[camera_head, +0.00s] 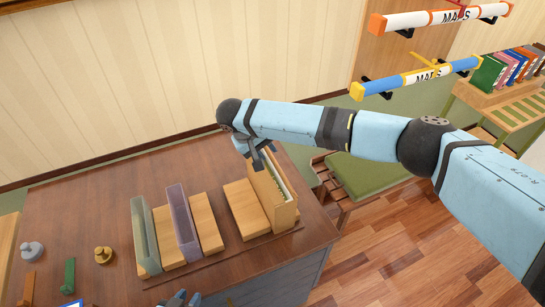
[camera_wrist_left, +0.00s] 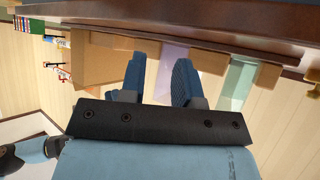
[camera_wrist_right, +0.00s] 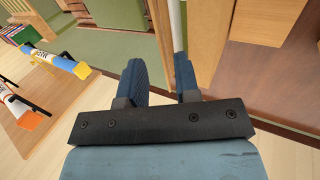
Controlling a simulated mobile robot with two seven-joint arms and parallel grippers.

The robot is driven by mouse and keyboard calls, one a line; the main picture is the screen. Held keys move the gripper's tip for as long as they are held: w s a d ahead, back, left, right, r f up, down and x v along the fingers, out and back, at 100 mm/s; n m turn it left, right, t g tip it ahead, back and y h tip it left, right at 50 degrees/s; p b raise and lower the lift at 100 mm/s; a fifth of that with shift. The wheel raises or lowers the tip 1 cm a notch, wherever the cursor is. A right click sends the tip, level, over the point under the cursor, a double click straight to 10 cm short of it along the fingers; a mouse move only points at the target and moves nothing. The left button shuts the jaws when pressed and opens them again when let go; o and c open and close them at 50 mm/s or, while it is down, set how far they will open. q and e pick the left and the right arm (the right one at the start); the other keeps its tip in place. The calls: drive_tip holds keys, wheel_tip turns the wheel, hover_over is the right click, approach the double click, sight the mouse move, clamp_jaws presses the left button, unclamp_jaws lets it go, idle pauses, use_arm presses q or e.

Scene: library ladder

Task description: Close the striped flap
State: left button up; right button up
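On the brown desk (camera_head: 90,210) a wooden rack holds three upright panels: a greenish see-through one (camera_head: 145,235), a purple see-through one (camera_head: 182,220) and a light wooden one (camera_head: 283,215) at the right. The wooden one shows a pale face with fine marks; I cannot tell clearly that it is the striped flap. My right gripper (camera_head: 262,152) is at its top far end, and its fingers (camera_wrist_right: 160,82) are apart, near a wooden panel edge (camera_wrist_right: 170,25); contact is unclear. My left gripper (camera_head: 178,299) is low in front of the rack, its fingers (camera_wrist_left: 160,80) apart and empty.
Grey (camera_head: 32,251) and brass (camera_head: 104,255) knobbed pieces and a green peg (camera_head: 69,274) stand left on the desk. A green-cushioned seat (camera_head: 365,175) is right of the desk. Two map tubes (camera_head: 435,18) hang on the wall. Books (camera_head: 500,70) stand far right.

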sight(273, 157)
drive_tip(key=b+x, duration=0.1)
drive_tip(key=x, duration=0.2)
drive_tip(key=shift+f, duration=0.25)
drive_tip(key=shift+w+d+f+b, duration=0.2)
drive_tip(key=shift+d+f+b, duration=0.2)
drive_tip(key=shift+f+b, duration=0.15)
clamp_jaws()
